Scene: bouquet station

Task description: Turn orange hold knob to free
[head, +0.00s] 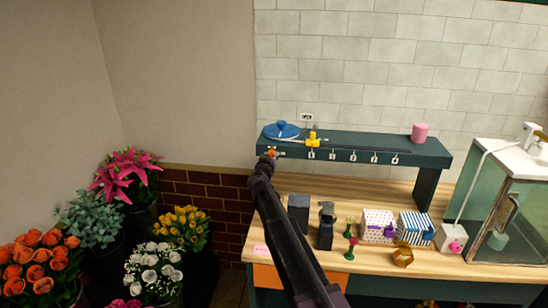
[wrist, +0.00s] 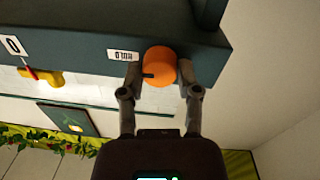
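The orange hold knob (wrist: 160,67) sits on the face of the dark green shelf, beside a white HOLD label (wrist: 123,56) that appears upside down in the wrist view. A dark pointer mark on the knob faces left, toward the label. My gripper (wrist: 160,73) has one finger on each side of the knob, with the fingertips close to its edges. Firm contact on both sides cannot be made out. In the head view the knob (head: 271,153) is a small orange spot at the shelf's left end, partly hidden by my gripper (head: 266,160).
The shelf (head: 440,158) carries a blue round item (head: 282,130), a yellow piece (head: 312,140) and a pink cup (head: 420,132). Boxes and small items stand on the wooden counter (head: 385,270) below. Flower buckets fill the left. Open air lies left of the shelf end.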

